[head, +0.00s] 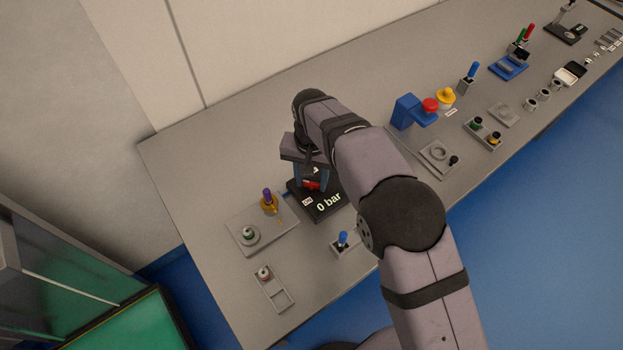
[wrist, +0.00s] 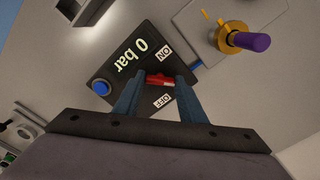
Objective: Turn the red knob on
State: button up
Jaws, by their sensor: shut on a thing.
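The red knob (wrist: 159,79) sits on a black box (wrist: 118,75) that carries the text "0 bar" and the labels "ON" (wrist: 165,54) and "OFF" (wrist: 162,100). In the wrist view the knob lies between the two labels, its bar running across from finger to finger. My gripper (wrist: 156,84) is shut on the knob, one blue-grey finger at each end. In the head view my gripper (head: 311,183) reaches down over the box (head: 325,208), and the red knob (head: 311,184) shows between the fingers. My arm hides part of the box.
A plate with a purple-topped yellow piece (head: 268,202) stands left of the box. A small holder with a blue-topped piece (head: 343,238) is in front. A blue stand with a red button (head: 430,105) stands to the right. A blue button (wrist: 101,87) is on the box.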

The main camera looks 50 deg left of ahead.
aim_at(312, 182)
jog(key=n, duration=0.5)
jog(key=shift+n, duration=0.3)
jog(key=shift+r+n+b, duration=0.1)
jog(key=shift+n+b, duration=0.2)
jog(key=shift+n, duration=1.9)
jog(key=o, duration=1.1)
jog(key=shift+c, duration=0.2)
jog(key=shift+r+b, duration=1.15)
jog(key=shift+r, duration=2.5)
jog(key=shift+w, duration=0.1)
